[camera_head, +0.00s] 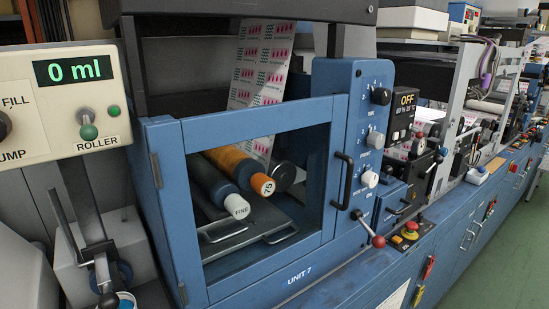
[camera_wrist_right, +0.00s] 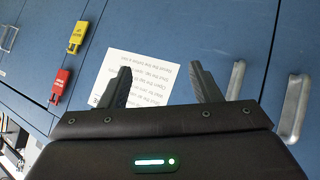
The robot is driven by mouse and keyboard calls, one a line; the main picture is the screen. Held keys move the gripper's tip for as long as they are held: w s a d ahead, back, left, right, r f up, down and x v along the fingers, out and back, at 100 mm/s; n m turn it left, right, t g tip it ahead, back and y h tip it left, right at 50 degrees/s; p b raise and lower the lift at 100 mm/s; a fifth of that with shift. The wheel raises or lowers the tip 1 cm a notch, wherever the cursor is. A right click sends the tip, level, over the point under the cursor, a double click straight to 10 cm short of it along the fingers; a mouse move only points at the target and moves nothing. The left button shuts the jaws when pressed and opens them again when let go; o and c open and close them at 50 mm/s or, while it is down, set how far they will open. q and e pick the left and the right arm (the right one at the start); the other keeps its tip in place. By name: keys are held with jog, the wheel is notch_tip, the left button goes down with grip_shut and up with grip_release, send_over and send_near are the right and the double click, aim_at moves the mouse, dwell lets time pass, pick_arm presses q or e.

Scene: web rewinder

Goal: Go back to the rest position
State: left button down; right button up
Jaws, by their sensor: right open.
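My right gripper (camera_wrist_right: 160,78) shows in the right wrist view with its two dark fingers spread apart. Nothing is between the fingers. Behind them is the blue cabinet front with a white printed sheet (camera_wrist_right: 150,72) on it. A green light glows on the gripper body. Neither of my grippers shows in the head view, and my left gripper is in no view.
A blue unit (camera_head: 165,175) with a framed guard window holds a grey roller (camera_head: 207,182) and an orange roller (camera_head: 232,160). A red-knobbed lever (camera_head: 378,241) sticks out in front. Metal handles (camera_wrist_right: 294,108) protrude near my right gripper. Green floor (camera_head: 500,255) is clear at right.

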jog(key=s+a+f+m+g, duration=0.1)
jog(key=s+a+f+g, duration=0.2)
jog(key=s, duration=1)
jog(key=s+a+f+m+g, duration=0.1)
jog(key=s+a+f+g, duration=0.2)
jog(key=s+a+f, duration=0.4)
jog(key=s+a+f+m+g, duration=0.1)
jog(key=s+a+f+g, duration=0.2)
jog(key=s+f, duration=1)
jog(key=s+a, duration=0.2)
jog(key=s, duration=0.6)
jog(key=shift+a+f+m, duration=0.3)
jog(key=shift+a, duration=0.05)
jog(key=shift+s, duration=0.1)
